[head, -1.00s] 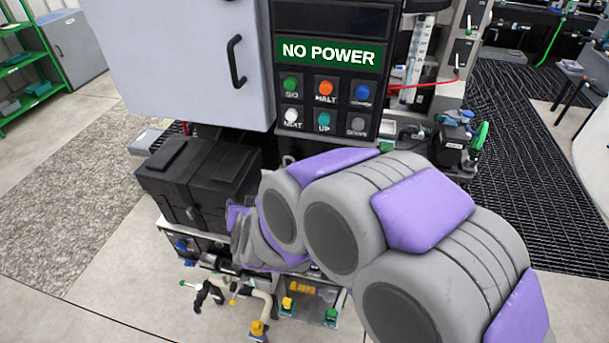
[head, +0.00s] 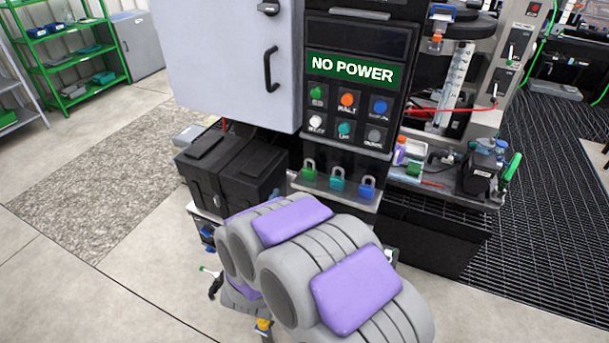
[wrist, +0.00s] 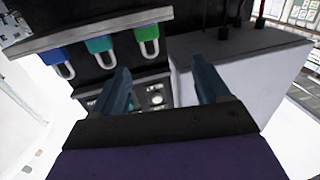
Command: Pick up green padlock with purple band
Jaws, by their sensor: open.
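A green padlock (head: 308,172) stands at the left end of a row of three on a small ledge (head: 350,198) under the button panel, its shackle up. A teal padlock (head: 337,179) and a blue padlock (head: 367,187) stand to its right. I cannot make out a purple band on the green one. The wrist view is upside down: the green padlock (wrist: 147,34) is nearest my gripper (wrist: 162,82), with the teal (wrist: 99,45) and blue (wrist: 54,57) ones further left. My gripper is open and empty, apart from the padlocks. In the head view my arm hides it.
A black case (head: 232,165) sits left of the ledge. A grey cabinet door (head: 235,65) with a black handle is above it. The button panel (head: 347,110) rises behind the padlocks. A side shelf (head: 440,175) with small bottles and a black device is at right.

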